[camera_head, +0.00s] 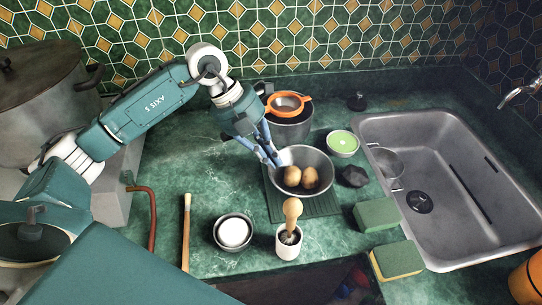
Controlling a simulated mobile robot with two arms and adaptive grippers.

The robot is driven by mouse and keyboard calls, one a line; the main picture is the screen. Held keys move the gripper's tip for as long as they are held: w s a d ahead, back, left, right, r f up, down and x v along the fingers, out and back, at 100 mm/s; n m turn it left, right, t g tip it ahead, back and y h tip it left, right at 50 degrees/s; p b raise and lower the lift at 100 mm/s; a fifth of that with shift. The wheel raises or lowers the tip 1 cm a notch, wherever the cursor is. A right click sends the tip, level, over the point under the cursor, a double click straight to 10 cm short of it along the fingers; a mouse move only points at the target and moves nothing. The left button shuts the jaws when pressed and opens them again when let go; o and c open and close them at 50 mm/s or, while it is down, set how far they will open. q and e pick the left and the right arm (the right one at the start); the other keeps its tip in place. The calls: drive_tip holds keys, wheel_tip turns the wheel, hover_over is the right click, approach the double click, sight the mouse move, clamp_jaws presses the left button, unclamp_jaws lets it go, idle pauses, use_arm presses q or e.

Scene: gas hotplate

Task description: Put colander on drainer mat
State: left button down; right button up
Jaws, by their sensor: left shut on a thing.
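The colander (318,157) is a grey metal bowl with two brown potatoes (301,177) in it. It is right over the dark green ribbed drainer mat (322,208), hiding the mat's far part. I cannot tell whether the colander touches the mat or hangs just above it. My left gripper (273,158) reaches down from the upper left and is shut on the colander's left rim. The colander looks about level. My right gripper is not in view.
A dark pot (292,130) with an orange strainer (287,104) stands just behind. A green-topped bowl (342,142), dark lump (354,176) and sponges (377,214) lie to the right, before the sink (445,235). A brush holder (288,245) and small bowl (233,242) stand in front.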

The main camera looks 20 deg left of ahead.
use_arm(q)
drive_tip(key=c, duration=1.9)
unclamp_jaws()
drive_tip(key=v, duration=1.2)
drive_tip(key=shift+a, duration=0.1)
